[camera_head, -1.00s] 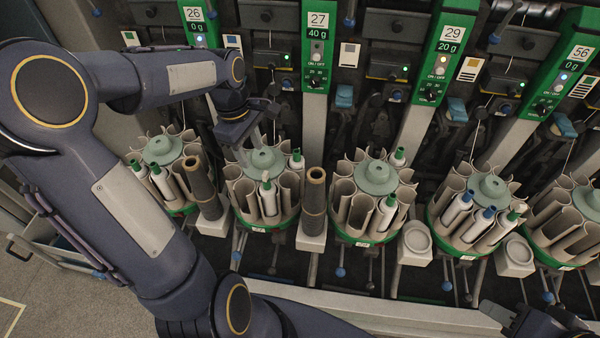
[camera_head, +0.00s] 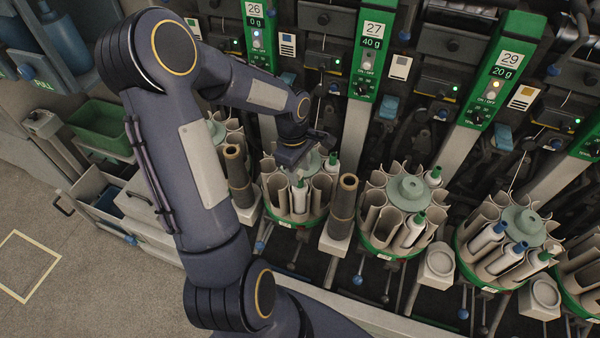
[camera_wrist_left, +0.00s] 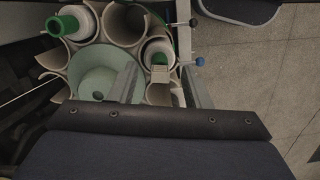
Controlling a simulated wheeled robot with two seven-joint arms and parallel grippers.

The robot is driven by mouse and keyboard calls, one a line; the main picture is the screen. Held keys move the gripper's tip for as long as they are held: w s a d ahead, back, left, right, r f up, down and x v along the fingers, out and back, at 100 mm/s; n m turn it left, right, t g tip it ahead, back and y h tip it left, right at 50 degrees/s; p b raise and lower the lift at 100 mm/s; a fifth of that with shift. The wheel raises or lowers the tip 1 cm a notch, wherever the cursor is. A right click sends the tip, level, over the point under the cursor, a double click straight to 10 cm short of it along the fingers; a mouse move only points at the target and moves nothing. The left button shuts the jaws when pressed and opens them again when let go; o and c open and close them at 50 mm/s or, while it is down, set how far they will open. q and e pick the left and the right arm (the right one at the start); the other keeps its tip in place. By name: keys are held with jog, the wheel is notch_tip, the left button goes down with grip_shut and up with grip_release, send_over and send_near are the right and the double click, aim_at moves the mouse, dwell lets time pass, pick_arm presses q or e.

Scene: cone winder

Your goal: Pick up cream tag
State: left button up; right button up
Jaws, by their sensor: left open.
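A small cream block (camera_wrist_left: 160,75), which looks like the cream tag, sits near a green-tipped white bobbin (camera_wrist_left: 157,52) in the left wrist view. I cannot tell whether it touches the bobbin. My left gripper (camera_wrist_left: 162,84) is open, with one finger on either side of the block. My right gripper is not in view.
The carousel's pale green hub (camera_wrist_left: 98,75) and cardboard-coloured tubes crowd the left finger. Brown cones (camera_head: 345,197) stand beside the carousel. Another loaded carousel (camera_head: 381,248) is to the right. Open grey floor (camera_head: 75,230) lies at the left.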

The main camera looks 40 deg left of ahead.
pick_arm(q)
jog(key=c, duration=0.8)
jog(key=shift+r, duration=0.1)
